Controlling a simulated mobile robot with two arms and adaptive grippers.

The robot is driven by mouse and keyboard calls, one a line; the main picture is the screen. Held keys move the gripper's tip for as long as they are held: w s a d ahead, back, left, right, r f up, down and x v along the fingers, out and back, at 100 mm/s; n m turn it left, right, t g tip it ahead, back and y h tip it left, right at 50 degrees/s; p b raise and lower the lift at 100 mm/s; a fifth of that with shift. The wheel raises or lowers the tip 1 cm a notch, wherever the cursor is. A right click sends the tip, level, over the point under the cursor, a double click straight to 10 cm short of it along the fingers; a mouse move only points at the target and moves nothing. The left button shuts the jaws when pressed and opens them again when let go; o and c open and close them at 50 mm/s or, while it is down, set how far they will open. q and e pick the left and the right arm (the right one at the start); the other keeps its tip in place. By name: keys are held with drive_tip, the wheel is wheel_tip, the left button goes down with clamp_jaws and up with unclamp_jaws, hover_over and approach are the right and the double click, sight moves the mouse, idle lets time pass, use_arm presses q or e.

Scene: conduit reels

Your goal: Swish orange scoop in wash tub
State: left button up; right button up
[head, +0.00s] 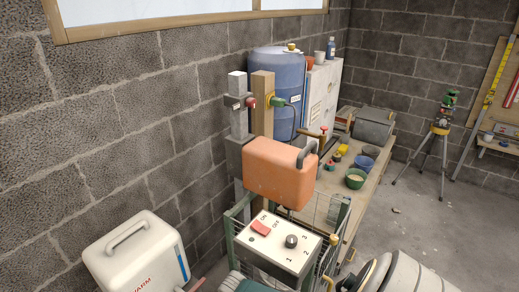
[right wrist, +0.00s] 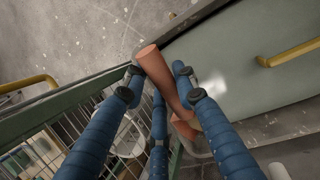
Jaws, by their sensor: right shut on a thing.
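In the right wrist view my right gripper (right wrist: 158,77) has its blue fingers on both sides of an orange scoop (right wrist: 165,80) and is shut on it. The scoop's blunt end points up and left, and its lower part runs down between the fingers, partly hidden. A flat grey-green surface (right wrist: 240,60) with a dark green edge lies behind it; I cannot tell whether this is the wash tub. No wash tub is clear in the head view. My left gripper is not in view.
A green wire cage (right wrist: 60,130) is close left of my right gripper. Yellow handles (right wrist: 290,52) stick out nearby. In the head view, an orange canister (head: 275,172) stands behind a switch box (head: 278,250). A workbench (head: 365,190) with bowls runs along the wall; open floor lies right.

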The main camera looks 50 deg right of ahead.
use_arm(q)
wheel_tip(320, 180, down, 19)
drive_tip(key=b, duration=1.8)
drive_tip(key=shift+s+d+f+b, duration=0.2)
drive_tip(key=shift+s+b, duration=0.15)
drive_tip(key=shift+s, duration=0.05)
